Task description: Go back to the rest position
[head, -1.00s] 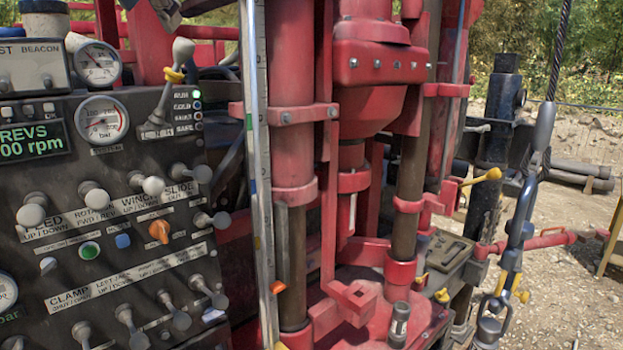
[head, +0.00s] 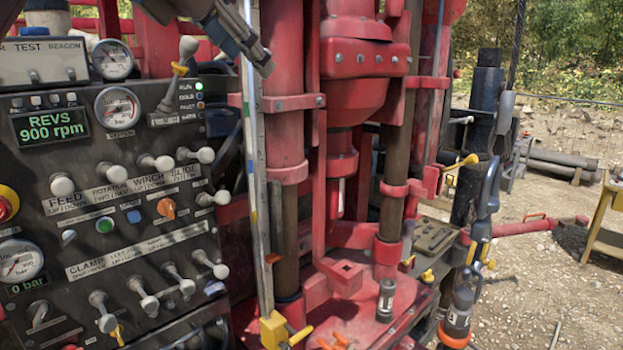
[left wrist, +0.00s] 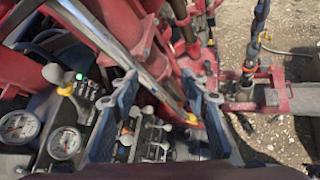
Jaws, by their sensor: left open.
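My left gripper (head: 255,55) comes into the head view at the top, above the control panel (head: 140,215) and in front of the red mast. Only its grey-blue fingers and part of its body show there. In the left wrist view my left gripper (left wrist: 168,92) has its two fingers wide apart with nothing between them. Panel levers and the measuring strip lie beyond and below the fingers. I cannot see my right gripper in either view.
The red drill mast (head: 355,80) stands right of the panel, with a measuring strip (head: 255,190) before it. A yellow stand (head: 608,215) is at the far right. Gravel ground (head: 540,280) lies open between.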

